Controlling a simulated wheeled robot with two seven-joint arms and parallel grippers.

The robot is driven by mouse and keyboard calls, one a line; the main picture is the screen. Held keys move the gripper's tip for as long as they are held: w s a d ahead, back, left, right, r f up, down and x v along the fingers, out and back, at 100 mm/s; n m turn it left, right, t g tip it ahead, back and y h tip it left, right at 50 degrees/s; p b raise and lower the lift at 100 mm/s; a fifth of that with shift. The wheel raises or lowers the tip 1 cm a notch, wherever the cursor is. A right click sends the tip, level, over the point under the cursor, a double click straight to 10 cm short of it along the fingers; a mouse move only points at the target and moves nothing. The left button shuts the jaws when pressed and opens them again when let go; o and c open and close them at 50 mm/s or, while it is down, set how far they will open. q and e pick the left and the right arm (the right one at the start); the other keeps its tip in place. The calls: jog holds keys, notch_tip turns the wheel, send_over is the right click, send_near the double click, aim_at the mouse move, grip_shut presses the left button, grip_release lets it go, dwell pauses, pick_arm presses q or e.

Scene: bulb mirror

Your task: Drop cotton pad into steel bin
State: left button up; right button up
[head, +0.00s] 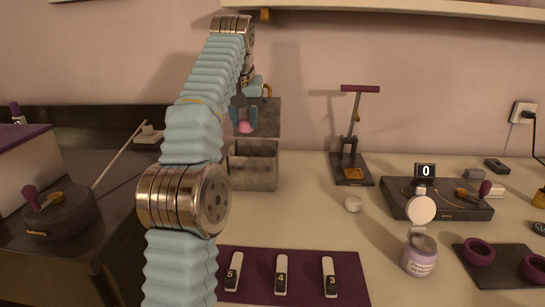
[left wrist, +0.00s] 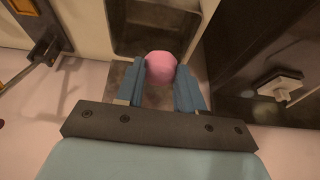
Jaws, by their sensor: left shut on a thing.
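My left gripper (head: 243,116) is shut on a pink, rounded cotton pad (head: 245,127). The pad also shows between the blue fingers in the left wrist view (left wrist: 162,67). The grey steel bin (head: 253,168) stands at the back of the table against the wall, with its lid (head: 267,117) raised behind it. The gripper and pad are above the bin's opening in the head view. In the left wrist view the bin's dark inside (left wrist: 152,38) lies just beyond the pad. My right gripper is not in view.
A purple mat (head: 255,290) with numbered white pieces lies in front. A tall stand with a purple handle (head: 352,150) is right of the bin. A shelf (head: 400,9) runs above.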

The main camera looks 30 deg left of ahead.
aim_at(246, 129)
pick_arm(q)
jog(key=shift+w, duration=0.35)
jog(key=shift+w+f, duration=0.1)
jog(key=shift+f, duration=0.15)
notch_tip(246, 129, down, 5)
jog(key=shift+f, duration=0.2)
jog(key=o, duration=1)
jog(key=shift+r, duration=0.1)
